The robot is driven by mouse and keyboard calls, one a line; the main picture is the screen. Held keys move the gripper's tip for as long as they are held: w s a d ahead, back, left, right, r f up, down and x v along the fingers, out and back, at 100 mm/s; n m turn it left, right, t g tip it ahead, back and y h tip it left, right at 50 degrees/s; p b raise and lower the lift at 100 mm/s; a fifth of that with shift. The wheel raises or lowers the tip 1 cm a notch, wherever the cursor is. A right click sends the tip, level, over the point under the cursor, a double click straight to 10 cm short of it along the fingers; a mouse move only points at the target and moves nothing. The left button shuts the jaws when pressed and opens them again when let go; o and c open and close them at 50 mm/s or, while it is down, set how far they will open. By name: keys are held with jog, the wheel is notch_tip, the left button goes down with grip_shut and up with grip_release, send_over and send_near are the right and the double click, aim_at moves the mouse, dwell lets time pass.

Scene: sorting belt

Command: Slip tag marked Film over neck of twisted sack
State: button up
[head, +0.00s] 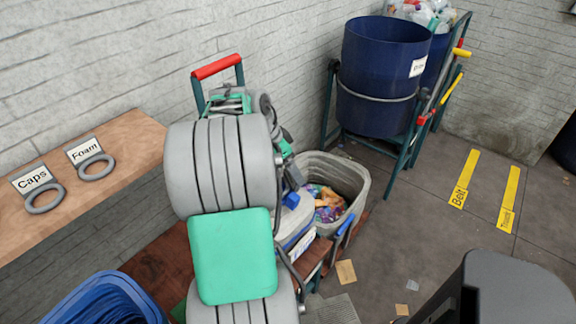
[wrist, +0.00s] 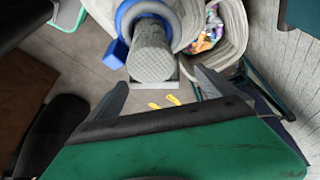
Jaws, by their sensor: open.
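No tag that I can read as Film shows in either view. Two grey ring tags lie on the wooden shelf, one marked Caps (head: 37,187) and one marked Foam (head: 90,158). My gripper (wrist: 160,92) is open in the wrist view, its two dark fingers apart with nothing seen between their tips. Beyond the fingers is a grey textured column (wrist: 152,55) with a blue ring (wrist: 126,14) around its upper part; I cannot tell whether it is the twisted sack. In the head view my arm hides much of the middle, and the gripper's fingers cannot be made out.
The wooden shelf (head: 130,150) runs along the left wall. A grey bin of colourful wrappers (head: 364,178) stands right of my arm. A dark blue drum (head: 375,75) hangs in a frame behind it. A blue container (head: 75,295) is at lower left. Floor on the right is mostly clear.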

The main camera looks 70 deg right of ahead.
jog(key=v, duration=0.7)
jog(key=shift+a+r+p, duration=0.15)
jog(key=shift+r+p, duration=0.2)
